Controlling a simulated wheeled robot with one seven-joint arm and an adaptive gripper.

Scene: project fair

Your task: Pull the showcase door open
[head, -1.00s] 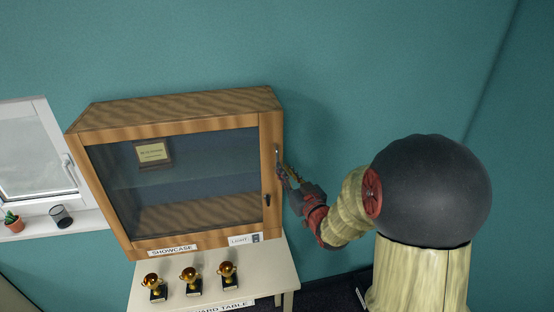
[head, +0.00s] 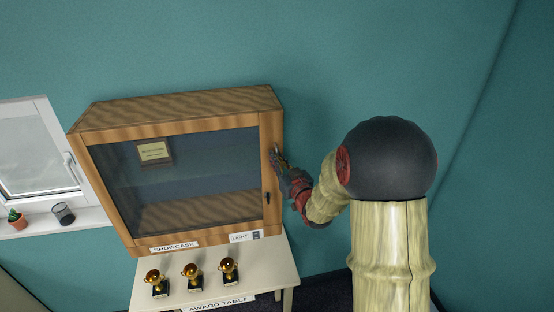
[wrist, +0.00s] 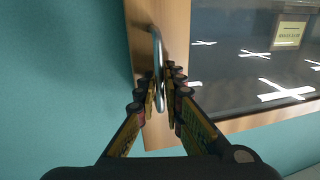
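The metal bar handle (wrist: 157,45) stands upright on the door's wooden edge in the wrist view. My gripper (wrist: 161,82) has its two fingers drawn close together, one on each side of the handle's lower part, and appears closed on it. In the head view my gripper (head: 279,158) is at the door's right edge, and its fingers mostly hide the handle.
Several gold trophies (head: 191,274) stand on the award table (head: 262,282) in front of the showcase. A plaque (head: 153,151) is inside. A window (head: 38,150) is at left; bare wall is at right.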

